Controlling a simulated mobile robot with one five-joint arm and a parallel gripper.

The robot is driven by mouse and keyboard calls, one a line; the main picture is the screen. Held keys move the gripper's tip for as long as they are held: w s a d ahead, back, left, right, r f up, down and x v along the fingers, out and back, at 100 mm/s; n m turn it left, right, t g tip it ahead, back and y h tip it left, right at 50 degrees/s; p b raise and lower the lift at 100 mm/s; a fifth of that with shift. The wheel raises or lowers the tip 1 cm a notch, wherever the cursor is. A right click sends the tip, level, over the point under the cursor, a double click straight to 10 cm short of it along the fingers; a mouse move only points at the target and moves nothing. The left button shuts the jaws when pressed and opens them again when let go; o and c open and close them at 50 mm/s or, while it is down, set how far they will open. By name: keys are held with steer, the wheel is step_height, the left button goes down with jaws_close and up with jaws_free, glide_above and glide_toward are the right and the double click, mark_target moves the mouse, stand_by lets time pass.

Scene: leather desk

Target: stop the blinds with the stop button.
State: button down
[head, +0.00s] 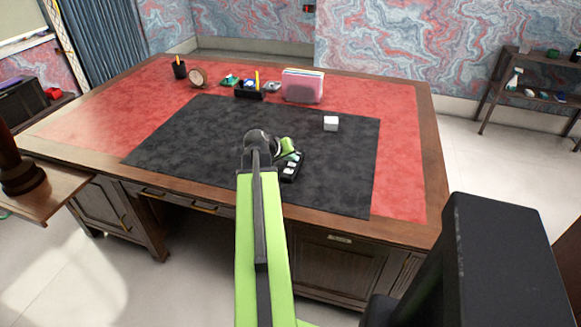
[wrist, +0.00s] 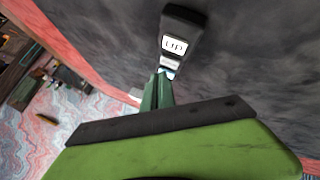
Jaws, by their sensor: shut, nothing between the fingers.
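A dark control pad with several pale buttons (head: 291,168) lies on the black desk mat, just beyond the end of my arm. In the wrist view the pad (wrist: 186,22) shows a large white button lettered like "UP" (wrist: 174,45). A smaller pale button (wrist: 170,62) sits below it, its label too small to read. A bluish patch of the pad shows at my fingertips, partly hidden by them. My gripper (wrist: 163,74) is shut and empty, its green fingers over or against that end of the pad; contact cannot be told. In the head view my gripper (head: 292,154) covers part of the pad.
A white cube (head: 330,123) stands on the black mat (head: 340,175), right of the pad. A pink file holder (head: 302,87), a black organiser (head: 248,93), a round clock (head: 198,78) and a pen cup (head: 179,68) line the back. The mat's left side is clear.

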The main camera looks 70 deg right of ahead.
mark_target(290, 166)
stand_by(0.7)
steer(key=shift+f+b, duration=0.4)
steer(key=shift+f+b, duration=0.45)
stand_by(0.4)
steer(key=shift+r, duration=0.1)
steer(key=shift+r+p, duration=0.8)
steer(key=shift+p, duration=0.1)
step_height(290, 166, up, 5)
steer(key=p, duration=0.5)
steer(key=shift+r, duration=0.1)
